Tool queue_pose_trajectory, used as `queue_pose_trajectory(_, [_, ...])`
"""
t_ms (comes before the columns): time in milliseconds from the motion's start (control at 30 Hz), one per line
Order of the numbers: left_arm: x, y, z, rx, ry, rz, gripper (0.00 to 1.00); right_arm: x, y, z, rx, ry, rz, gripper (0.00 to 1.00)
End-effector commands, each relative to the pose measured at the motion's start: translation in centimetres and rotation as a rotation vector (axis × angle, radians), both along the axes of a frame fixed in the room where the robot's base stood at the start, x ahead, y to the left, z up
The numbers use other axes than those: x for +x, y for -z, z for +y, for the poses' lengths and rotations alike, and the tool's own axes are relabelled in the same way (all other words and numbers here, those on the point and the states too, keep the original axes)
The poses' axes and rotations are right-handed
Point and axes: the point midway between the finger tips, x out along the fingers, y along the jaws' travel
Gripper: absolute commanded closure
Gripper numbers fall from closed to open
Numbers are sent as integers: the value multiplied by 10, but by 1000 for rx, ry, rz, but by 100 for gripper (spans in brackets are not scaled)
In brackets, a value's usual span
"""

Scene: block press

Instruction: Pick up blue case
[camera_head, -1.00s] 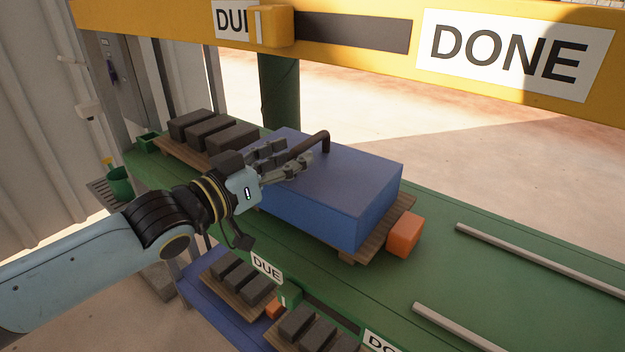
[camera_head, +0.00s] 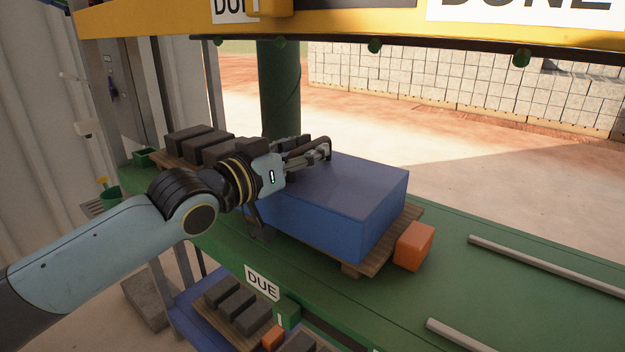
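The blue case (camera_head: 345,205) is a large box with a dark bar handle (camera_head: 325,146) on its top. It sits level on a wooden pallet (camera_head: 405,232) on the green press bed. My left gripper (camera_head: 316,150) reaches in from the left over the top of the case. Its fingers are at the handle and overlap it in the picture. The handle is partly hidden by the fingers, so I cannot tell whether they are closed on it. My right gripper is not in view.
An orange block (camera_head: 414,246) stands by the pallet's right corner. Several dark blocks (camera_head: 190,140) sit on a pallet behind my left wrist. Two grey rails (camera_head: 540,262) lie on the right of the bed. A yellow beam (camera_head: 350,22) crosses above.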

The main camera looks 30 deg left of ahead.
Motion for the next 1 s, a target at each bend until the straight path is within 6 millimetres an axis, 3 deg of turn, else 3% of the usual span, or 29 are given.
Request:
queue_pose_trajectory(33, [0,0,0,0,0,0,83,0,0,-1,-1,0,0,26])
queue_pose_trajectory(167, [0,0,0,0,0,0,100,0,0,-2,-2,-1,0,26])
queue_pose_trajectory(733, [0,-3,0,1,1,-3,100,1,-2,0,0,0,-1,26])
queue_pose_trajectory(867, [0,-23,0,2,2,-7,100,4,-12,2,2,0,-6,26])
queue_pose_trajectory(1000, [0,-54,0,2,2,-8,100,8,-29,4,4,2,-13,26])
